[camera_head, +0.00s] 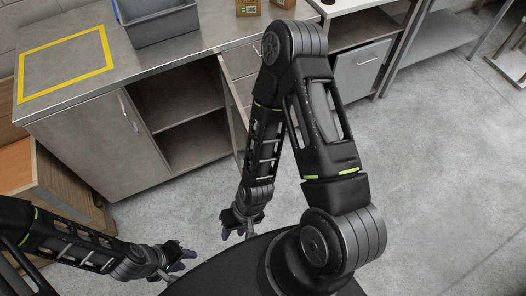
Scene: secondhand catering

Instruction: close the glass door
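No clearly glass door shows. A grey metal cabinet (95,135) has a dark open compartment (190,145) with a shelf inside. A narrow panel (233,112), seen almost edge-on, stands out at the right side of this opening and looks like an open door; its material cannot be told. My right arm hides part of this area. My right gripper (239,232) hangs low in front of the cabinet, apart from it, with its fingers spread and empty. My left gripper (182,261) is at the lower left, fingers apart and empty, away from the cabinet.
The counter carries a grey bin (160,25), small brown boxes (248,7) and a yellow taped rectangle (65,62). A wooden cabinet (55,185) stands at the left. Another unit with a drawer (362,66) is at the right. The concrete floor (440,170) at right is clear.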

